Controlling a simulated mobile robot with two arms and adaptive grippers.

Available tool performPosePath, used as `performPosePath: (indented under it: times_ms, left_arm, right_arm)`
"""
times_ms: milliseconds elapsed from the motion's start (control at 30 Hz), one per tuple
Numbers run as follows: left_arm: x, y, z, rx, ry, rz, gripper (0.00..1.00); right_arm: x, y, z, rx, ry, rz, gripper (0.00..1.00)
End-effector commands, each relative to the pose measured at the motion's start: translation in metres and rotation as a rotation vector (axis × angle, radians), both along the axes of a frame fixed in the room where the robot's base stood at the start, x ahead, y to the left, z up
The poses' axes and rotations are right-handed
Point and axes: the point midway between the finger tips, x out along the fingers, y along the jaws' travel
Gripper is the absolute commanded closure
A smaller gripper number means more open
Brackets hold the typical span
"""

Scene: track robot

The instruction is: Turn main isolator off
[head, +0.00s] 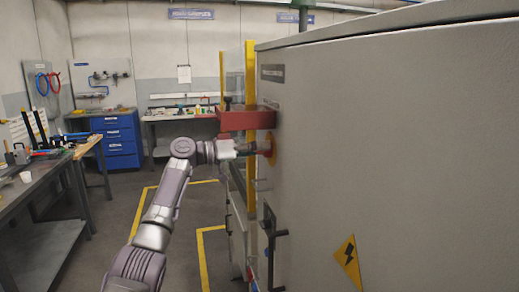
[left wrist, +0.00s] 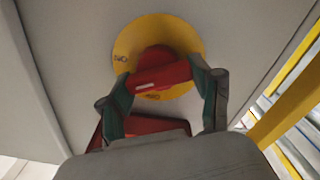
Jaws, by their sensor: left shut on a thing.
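The main isolator is a red rotary handle (left wrist: 165,76) on a round yellow plate (left wrist: 128,38), fixed to the grey cabinet. In the left wrist view the red bar lies across the picture, slightly tilted, with a small white mark. Dark lettering shows on the plate at left and below, too small to read surely. My left gripper (left wrist: 163,80) is shut on the handle, one green-padded finger at each end of the bar. In the head view, my left gripper (head: 250,148) reaches the yellow plate (head: 271,147) from the left. My right gripper is not in view.
The grey cabinet (head: 400,140) fills the right side, with a black door handle (head: 271,240) and a yellow warning triangle (head: 347,262). A red box (head: 245,118) and yellow post (head: 250,75) stand close to my left gripper. A workbench (head: 45,185) stands at left; floor between is clear.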

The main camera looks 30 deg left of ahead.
Motion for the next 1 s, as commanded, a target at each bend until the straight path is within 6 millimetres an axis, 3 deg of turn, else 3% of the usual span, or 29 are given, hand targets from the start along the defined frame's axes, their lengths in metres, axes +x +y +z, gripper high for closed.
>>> performPosePath:
  times_ms: [1000]
  left_arm:
    - [0.002, 0.003, -0.001, -0.694, 0.589, 0.002, 0.71]
  right_arm:
    - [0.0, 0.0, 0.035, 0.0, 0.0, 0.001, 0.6]
